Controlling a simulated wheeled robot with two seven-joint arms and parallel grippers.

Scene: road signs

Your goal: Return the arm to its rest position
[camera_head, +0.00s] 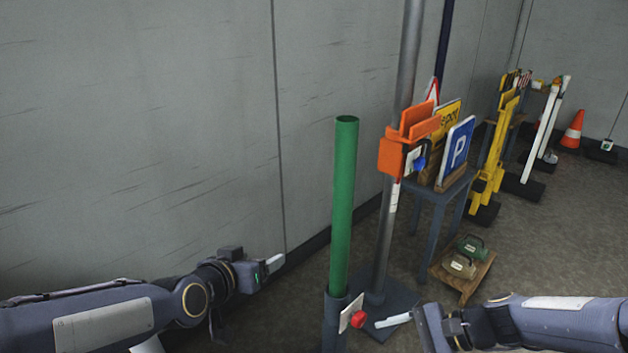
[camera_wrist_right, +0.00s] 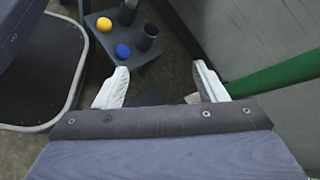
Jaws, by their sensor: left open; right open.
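My left gripper (camera_head: 268,266) is at the lower left of the head view, its pale fingertip near the grey wall, with nothing seen in it. My right gripper (camera_head: 392,321) comes in from the lower right, close to the base of the green post. In the right wrist view my right gripper (camera_wrist_right: 160,85) shows its two white fingers spread wide with nothing between them. The green post (camera_head: 343,195) stands upright in a dark socket (camera_head: 335,318). In the right wrist view the green post (camera_wrist_right: 275,75) passes to the right of the fingers.
A grey metal pole (camera_head: 404,75) carries an orange holder (camera_head: 398,155). A blue parking sign (camera_head: 457,152) stands on a small table (camera_head: 437,190). Yellow and blue knobs on a dark plate (camera_wrist_right: 145,60) lie ahead of the right fingers. A traffic cone (camera_head: 572,130) is far right.

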